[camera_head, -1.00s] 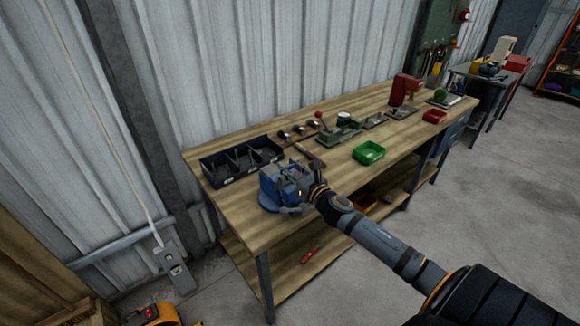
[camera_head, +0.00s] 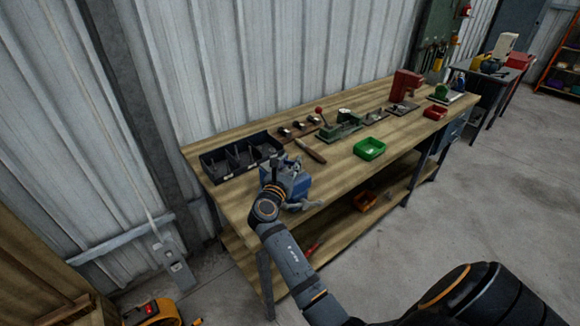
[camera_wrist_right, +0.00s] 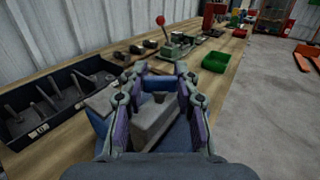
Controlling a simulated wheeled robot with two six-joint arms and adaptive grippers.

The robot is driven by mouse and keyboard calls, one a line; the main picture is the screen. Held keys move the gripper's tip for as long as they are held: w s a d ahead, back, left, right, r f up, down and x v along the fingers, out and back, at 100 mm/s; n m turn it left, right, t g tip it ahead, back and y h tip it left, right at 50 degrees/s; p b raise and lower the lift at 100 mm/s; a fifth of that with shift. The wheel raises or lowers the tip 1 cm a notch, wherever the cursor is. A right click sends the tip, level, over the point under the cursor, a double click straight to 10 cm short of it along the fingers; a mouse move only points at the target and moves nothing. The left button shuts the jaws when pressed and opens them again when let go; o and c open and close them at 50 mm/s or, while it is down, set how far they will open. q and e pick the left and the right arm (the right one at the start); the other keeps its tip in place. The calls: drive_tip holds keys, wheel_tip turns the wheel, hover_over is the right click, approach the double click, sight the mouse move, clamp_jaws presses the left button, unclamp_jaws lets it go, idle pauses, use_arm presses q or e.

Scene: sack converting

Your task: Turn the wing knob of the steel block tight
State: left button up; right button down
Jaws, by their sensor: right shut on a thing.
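My right gripper (camera_head: 282,165) is at the blue vise (camera_head: 299,186) on the near left end of the workbench. In the right wrist view my right gripper (camera_wrist_right: 160,72) has a finger on each side of a grey steel block (camera_wrist_right: 148,128) and is shut on it. A small dark knob (camera_wrist_right: 159,97) stands on the block's top, between the fingers. Blue parts of the vise (camera_wrist_right: 97,118) show around the block. I cannot clearly make out the knob's wings. My left gripper is not in view.
A black divided bin (camera_head: 240,158) stands behind the vise. A hand tool (camera_head: 311,151), a green tray (camera_head: 369,148) and a green fixture with a red-knobbed lever (camera_head: 340,128) lie farther right. The bench's front edge is close to the vise.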

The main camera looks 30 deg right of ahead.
drive_tip(key=m+g+h+b, duration=0.1)
drive_tip(key=m+g, duration=0.1)
drive_tip(key=g, duration=0.1)
drive_tip(key=m+g+h+b, duration=0.2)
drive_tip(key=g, duration=0.1)
drive_tip(key=shift+w+f+m, duration=0.1)
drive_tip(key=shift+f+m, duration=0.05)
drive_tip(key=shift+m, duration=0.15)
drive_tip(key=m+g+b, duration=0.2)
drive_tip(key=g+b, duration=0.1)
drive_tip(key=g, duration=0.1)
drive_tip(key=m+g+b, duration=0.3)
drive_tip(key=g+b, duration=0.1)
drive_tip(key=shift+f+m+g+h, duration=0.15)
drive_tip(key=shift+m+g+h, duration=0.15)
drive_tip(key=shift+g, duration=0.1)
drive_tip(key=shift+m+g+b, duration=0.6)
drive_tip(key=shift+g+b, duration=0.5)
drive_tip(key=shift+b, duration=0.15)
drive_tip(key=shift+r, duration=0.2)
drive_tip(key=c, duration=1)
unclamp_jaws()
drive_tip(key=shift+o, duration=0.2)
drive_tip(key=shift+r, duration=0.1)
